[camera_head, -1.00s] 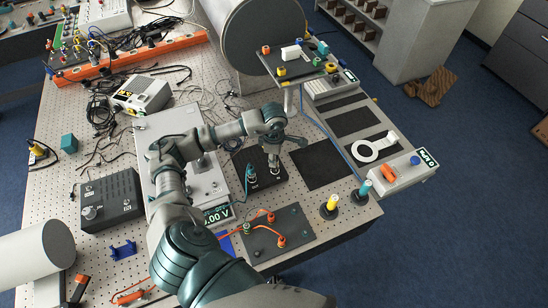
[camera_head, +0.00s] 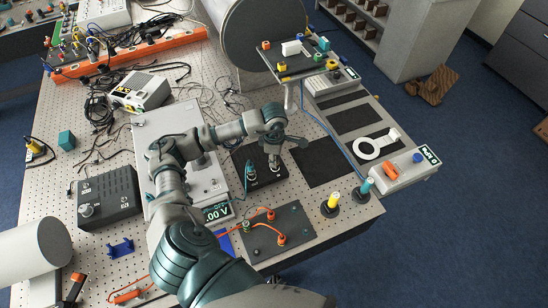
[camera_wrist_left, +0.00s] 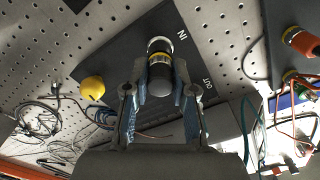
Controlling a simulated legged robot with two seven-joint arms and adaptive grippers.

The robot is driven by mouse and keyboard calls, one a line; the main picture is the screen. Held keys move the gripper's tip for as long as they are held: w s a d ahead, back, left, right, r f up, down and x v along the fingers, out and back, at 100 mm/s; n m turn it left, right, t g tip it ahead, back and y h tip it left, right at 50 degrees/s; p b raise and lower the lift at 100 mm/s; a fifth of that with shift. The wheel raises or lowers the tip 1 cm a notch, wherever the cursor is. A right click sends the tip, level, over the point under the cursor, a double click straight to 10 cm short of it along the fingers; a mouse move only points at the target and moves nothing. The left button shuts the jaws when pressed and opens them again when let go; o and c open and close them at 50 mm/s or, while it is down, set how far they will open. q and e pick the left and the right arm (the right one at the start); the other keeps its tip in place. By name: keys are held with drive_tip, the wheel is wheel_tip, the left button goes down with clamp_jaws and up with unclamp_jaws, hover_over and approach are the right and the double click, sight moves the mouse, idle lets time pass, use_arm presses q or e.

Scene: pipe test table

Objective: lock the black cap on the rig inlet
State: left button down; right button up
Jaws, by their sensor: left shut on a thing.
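The rig is a dark plate (camera_wrist_left: 115,55) marked IN and OUT in the left wrist view; it also shows as a black block (camera_head: 262,181) in the head view. My left gripper (camera_head: 278,160) is over the block's right part. In the left wrist view my left gripper (camera_wrist_left: 158,92) is shut around the black cap (camera_wrist_left: 158,80), one finger on each side. The cap lines up with the inlet fitting (camera_wrist_left: 160,45) beside the IN mark, with a yellow band between them. I cannot tell whether it is locked. My right gripper is out of view.
A yellow knob-like piece (camera_wrist_left: 92,88) is left of the cap in the wrist view. In the head view a raised platform (camera_head: 305,65) stands behind the gripper. A plate with orange leads (camera_head: 275,235) lies in front. A bare black mat (camera_head: 322,162) is to the right.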

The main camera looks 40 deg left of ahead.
use_arm(q)
drive_tip(key=shift+f, duration=0.15)
drive_tip(key=c, duration=1.8)
unclamp_jaws()
clamp_jaws()
drive_tip(key=m+b, duration=0.2)
drive_tip(key=shift+f+m, duration=0.15)
drive_tip(key=shift+m, duration=0.25)
drive_tip(key=shift+w+m+b, duration=0.1)
drive_tip(key=shift+m+b, duration=0.25)
drive_tip(key=shift+m, duration=0.75)
